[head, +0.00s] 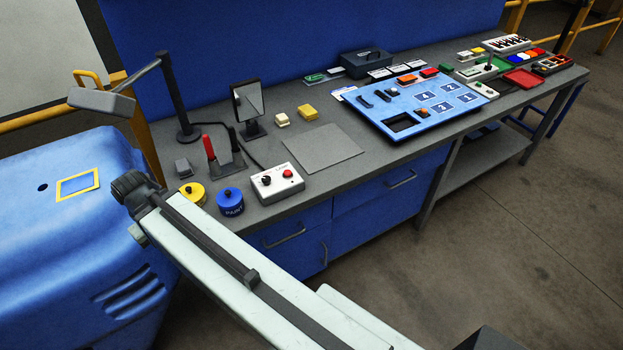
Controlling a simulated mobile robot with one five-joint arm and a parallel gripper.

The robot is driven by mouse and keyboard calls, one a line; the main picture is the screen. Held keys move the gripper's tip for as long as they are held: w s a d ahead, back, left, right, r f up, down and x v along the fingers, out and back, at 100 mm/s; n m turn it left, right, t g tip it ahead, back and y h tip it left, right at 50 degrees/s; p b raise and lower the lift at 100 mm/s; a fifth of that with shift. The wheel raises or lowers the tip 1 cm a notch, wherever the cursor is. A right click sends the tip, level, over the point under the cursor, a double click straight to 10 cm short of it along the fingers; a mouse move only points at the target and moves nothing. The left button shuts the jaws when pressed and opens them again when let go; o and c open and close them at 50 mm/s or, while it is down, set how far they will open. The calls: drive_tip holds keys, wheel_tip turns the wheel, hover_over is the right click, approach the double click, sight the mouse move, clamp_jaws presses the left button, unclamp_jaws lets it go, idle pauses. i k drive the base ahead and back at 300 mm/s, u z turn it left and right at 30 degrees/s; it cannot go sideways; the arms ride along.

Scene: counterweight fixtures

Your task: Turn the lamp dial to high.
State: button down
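A white control box (277,183) stands near the front edge of the workbench. It carries a black dial (266,180) on its left and a red button (288,173) on its right. The dial's markings are too small to read, so its setting cannot be told. A desk lamp (101,101) with a grey head on a dark post stands at the bench's left end. My arm crosses the foreground in front of the bench, with a dark joint at its far left end. I see no gripper fingers, and nothing touches the dial.
Blue (230,201) and yellow (193,192) pots stand left of the box. Red- and black-handled tools sit in a holder (229,165) behind it. A grey mat (314,148) and a blue panel (376,118) lie to the right. A blue machine (62,235) stands left of the bench.

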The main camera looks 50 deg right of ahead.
sight(266, 180)
drive_tip(key=z, duration=1.25)
drive_tip(key=k, duration=1.35)
drive_tip(key=u, duration=0.45)
drive_tip(key=i, duration=0.9)
drive_tip(key=z, duration=0.65)
drive_tip(key=i, duration=0.8)
drive_tip(key=u, duration=0.3)
